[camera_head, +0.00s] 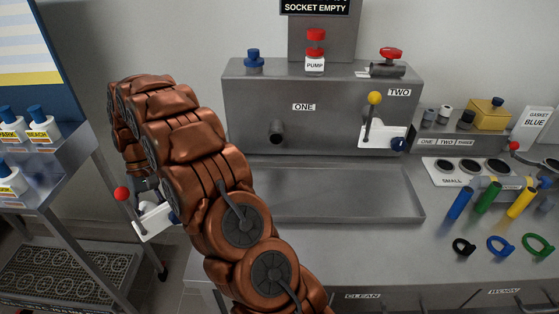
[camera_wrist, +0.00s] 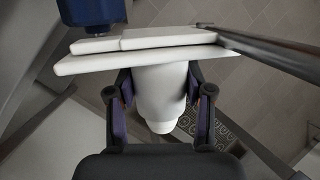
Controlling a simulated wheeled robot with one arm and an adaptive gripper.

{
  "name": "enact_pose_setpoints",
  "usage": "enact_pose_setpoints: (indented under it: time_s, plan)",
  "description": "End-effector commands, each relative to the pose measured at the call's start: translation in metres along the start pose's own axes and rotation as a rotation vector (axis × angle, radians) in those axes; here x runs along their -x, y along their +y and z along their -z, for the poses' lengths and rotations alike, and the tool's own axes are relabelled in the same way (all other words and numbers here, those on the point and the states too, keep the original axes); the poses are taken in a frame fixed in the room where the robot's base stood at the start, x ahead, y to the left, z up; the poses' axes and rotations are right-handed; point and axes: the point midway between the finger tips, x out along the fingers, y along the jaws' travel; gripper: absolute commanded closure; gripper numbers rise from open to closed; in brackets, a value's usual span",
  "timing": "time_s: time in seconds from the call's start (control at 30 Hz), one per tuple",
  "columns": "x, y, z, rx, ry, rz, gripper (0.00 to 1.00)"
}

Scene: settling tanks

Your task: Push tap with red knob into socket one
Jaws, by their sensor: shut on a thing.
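The tap with the red knob (camera_head: 122,194) has a white body (camera_head: 154,221) and hangs out to the left of the grey tank unit, tilted. My gripper (camera_head: 147,186) is shut on it, mostly hidden behind my copper-coloured arm. In the wrist view the white tap body (camera_wrist: 160,90) sits between my two fingers, with a dark blue end piece (camera_wrist: 90,12) at the top left. Socket one (camera_head: 276,131) is a dark round opening below the ONE label on the tank front. The held tap is well apart from it, to its left and lower in the picture.
A white tap with a yellow knob (camera_head: 374,98) sits at TWO. A grey tray (camera_head: 320,192) lies below both sockets. A rack (camera_head: 50,150) with blue-capped bottles stands left. Coloured tubes and rings (camera_head: 500,245) lie right. A sign (camera_head: 314,7) reads SOCKET EMPTY.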

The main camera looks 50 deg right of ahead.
Motion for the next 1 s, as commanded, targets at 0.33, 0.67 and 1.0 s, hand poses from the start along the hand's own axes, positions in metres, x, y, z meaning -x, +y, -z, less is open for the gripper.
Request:
enact_pose_setpoints:
  time_s: [0.33,0.67,1.0]
  plan:
    - [0.04,0.1,-0.034,-0.214,0.101,0.077,0.97]
    - [0.064,0.186,-0.087,-0.42,0.196,0.142,0.97]
    - [0.076,0.255,-0.154,-0.621,0.287,0.204,0.97]
